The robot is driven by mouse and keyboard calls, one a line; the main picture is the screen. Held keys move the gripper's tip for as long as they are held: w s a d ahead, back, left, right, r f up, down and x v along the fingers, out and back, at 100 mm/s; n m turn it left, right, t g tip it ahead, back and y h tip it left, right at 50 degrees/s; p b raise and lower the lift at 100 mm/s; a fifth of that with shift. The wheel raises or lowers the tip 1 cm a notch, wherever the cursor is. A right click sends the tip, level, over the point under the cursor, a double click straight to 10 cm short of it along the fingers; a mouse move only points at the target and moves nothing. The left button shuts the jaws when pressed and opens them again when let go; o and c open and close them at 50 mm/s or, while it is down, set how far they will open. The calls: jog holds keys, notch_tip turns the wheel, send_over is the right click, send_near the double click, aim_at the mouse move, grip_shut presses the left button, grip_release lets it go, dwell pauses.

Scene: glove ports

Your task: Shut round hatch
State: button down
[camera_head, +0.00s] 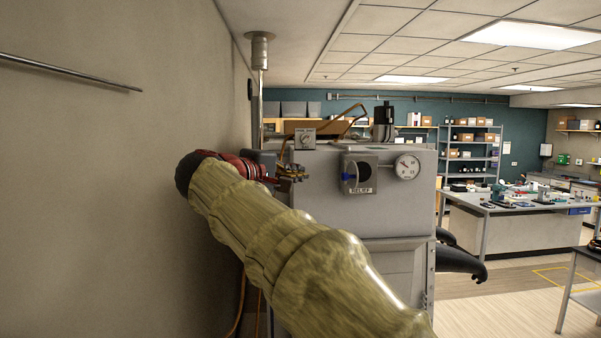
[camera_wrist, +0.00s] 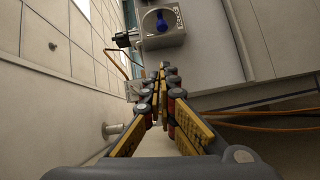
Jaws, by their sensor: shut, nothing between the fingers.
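The grey glove box (camera_head: 385,215) stands in the middle of the head view. My gripper (camera_head: 298,173) is at its upper left edge, with the arm coming in across the front. In the wrist view my gripper (camera_wrist: 163,75) has its fingers together and empty, pointing along the box. Whether the fingertips touch the box cannot be told. The sleeved arm hides the lower left of the box.
A plain wall (camera_head: 110,190) is close on the left. Orange cables (camera_wrist: 255,113) run near the gripper.

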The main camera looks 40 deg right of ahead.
aim_at(346, 175)
jog(key=s+d+p+x, duration=0.1)
jog(key=s+p+x, duration=0.1)
jog(key=x, duration=0.9)
jog(key=shift+s+d+f+p, duration=0.15)
jog(key=shift+s+d+p, duration=0.05)
jog(key=shift+d+p, duration=0.2)
jog(key=shift+s, duration=0.15)
jog(key=shift+s+d+n+t+y+b, duration=0.1)
jog(key=shift+s+n+t+y+b, duration=0.25)
jog(key=shift+n+t, duration=0.25)
